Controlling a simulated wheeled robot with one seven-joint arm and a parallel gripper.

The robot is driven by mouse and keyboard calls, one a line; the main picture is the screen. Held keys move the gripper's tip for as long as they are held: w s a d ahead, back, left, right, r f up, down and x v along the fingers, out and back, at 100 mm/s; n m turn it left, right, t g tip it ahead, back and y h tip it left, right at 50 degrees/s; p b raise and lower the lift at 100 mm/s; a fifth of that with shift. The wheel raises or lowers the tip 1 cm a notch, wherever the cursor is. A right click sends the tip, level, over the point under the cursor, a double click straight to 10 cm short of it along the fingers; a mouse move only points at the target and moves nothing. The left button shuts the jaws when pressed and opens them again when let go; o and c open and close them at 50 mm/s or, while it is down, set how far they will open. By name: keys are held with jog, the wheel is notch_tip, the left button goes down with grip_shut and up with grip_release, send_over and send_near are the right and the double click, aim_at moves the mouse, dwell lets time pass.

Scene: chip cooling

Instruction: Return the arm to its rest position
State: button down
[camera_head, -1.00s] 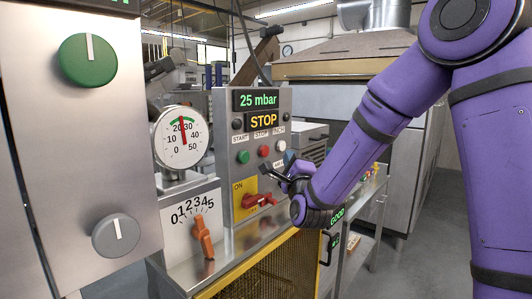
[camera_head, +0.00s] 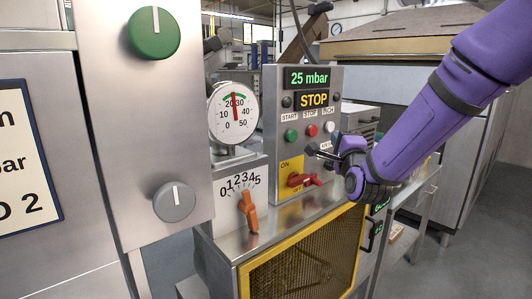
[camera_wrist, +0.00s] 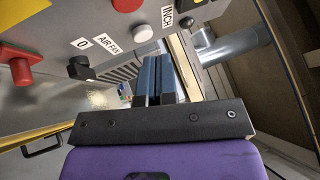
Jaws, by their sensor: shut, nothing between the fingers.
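My purple arm reaches in from the upper right in the head view. My gripper (camera_head: 316,151) is in front of the control panel (camera_head: 337,85), just below its row of buttons, and looks apart from them. In the wrist view my gripper (camera_wrist: 156,75) shows its two blue-grey fingers side by side, shut with nothing between them. The panel reads "25 mbar" and "STOP". A green button (camera_head: 291,134), a red button (camera_head: 311,130) and a white button (camera_head: 329,126) sit under the display. A red switch (camera_head: 304,180) on a yellow plate is below them.
A pressure gauge (camera_head: 233,112) and an orange lever (camera_head: 249,212) on a 0 to 5 scale stand left of the panel. A steel cabinet with a green knob (camera_head: 154,33) and a grey knob (camera_head: 174,201) is at left. The floor (camera_head: 470,235) at right is clear.

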jog(key=s+d+n+g, duration=0.3)
jog(key=s+n+g, duration=0.5)
jog(key=s, duration=0.9)
jog(key=s+d+n+g, duration=0.3)
jog(key=s+n+g, duration=0.5)
jog(key=s, duration=1)
jog(key=f+n, duration=0.1)
jog(key=n, duration=0.1)
jog(key=shift+s+d+n, duration=0.15)
jog(key=shift+d+n, duration=0.1)
jog(key=shift+n, duration=0.05)
dwell(2.4)
